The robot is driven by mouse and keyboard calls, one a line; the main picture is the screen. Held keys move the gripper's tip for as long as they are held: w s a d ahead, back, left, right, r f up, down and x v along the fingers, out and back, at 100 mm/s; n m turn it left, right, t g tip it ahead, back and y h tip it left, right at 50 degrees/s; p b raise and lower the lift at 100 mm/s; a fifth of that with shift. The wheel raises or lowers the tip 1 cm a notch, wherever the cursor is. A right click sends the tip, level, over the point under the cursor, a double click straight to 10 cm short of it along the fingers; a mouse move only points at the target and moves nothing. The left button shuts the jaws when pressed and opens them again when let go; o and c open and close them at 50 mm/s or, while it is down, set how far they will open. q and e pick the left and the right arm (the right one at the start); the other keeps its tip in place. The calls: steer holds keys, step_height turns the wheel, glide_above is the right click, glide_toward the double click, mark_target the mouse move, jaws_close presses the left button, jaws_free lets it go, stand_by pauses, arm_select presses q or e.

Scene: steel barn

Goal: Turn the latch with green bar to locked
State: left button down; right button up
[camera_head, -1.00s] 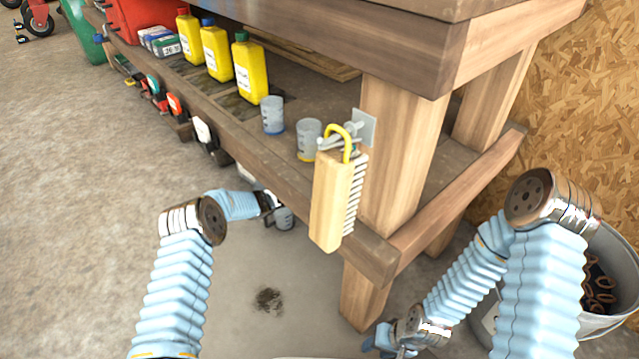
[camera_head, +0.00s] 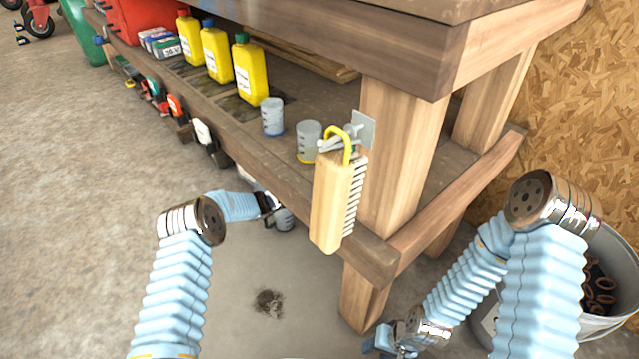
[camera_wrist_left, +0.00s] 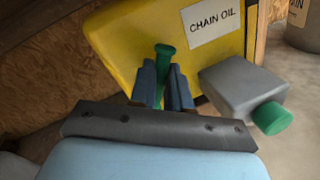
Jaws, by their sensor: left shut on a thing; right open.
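In the left wrist view, the blue fingers of my left gripper (camera_wrist_left: 162,70) are shut on an upright green bar (camera_wrist_left: 164,52). Its rounded end shows above the fingertips, and the fingers hide most of the rest. What the bar is mounted on is hidden, so I cannot tell the latch's position. In the head view my left gripper (camera_head: 268,206) is small and partly hidden under the shelf's front edge. My right gripper (camera_head: 384,341) is open, low by the bench's front leg, away from the latch, and its fingers show poorly.
In the left wrist view, a yellow chain oil container (camera_wrist_left: 130,45) and a grey body with a green knob (camera_wrist_left: 271,117) are close to the fingers. A brush (camera_head: 330,205) hangs from the bench post. A metal bucket (camera_head: 615,240) stands at right.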

arm_select(q)
steer(key=shift+s+d+f+m+y, duration=0.25)
steer(key=shift+f+m, duration=0.1)
steer(key=shift+m, duration=0.65)
steer(key=shift+s+d+f+m+y, duration=0.25)
steer(key=shift+f+m, duration=0.1)
steer(key=shift+m, duration=0.65)
steer(key=shift+s+d+f+m+y, duration=0.25)
steer(key=shift+f+m, duration=0.1)
steer(key=shift+m, duration=0.65)
steer(key=c, duration=1.1)
jaws_free()
steer(key=p+v, duration=0.3)
steer(key=v, duration=1)
steer(key=shift+s+a+r, duration=0.2)
steer(key=shift+a, duration=0.15)
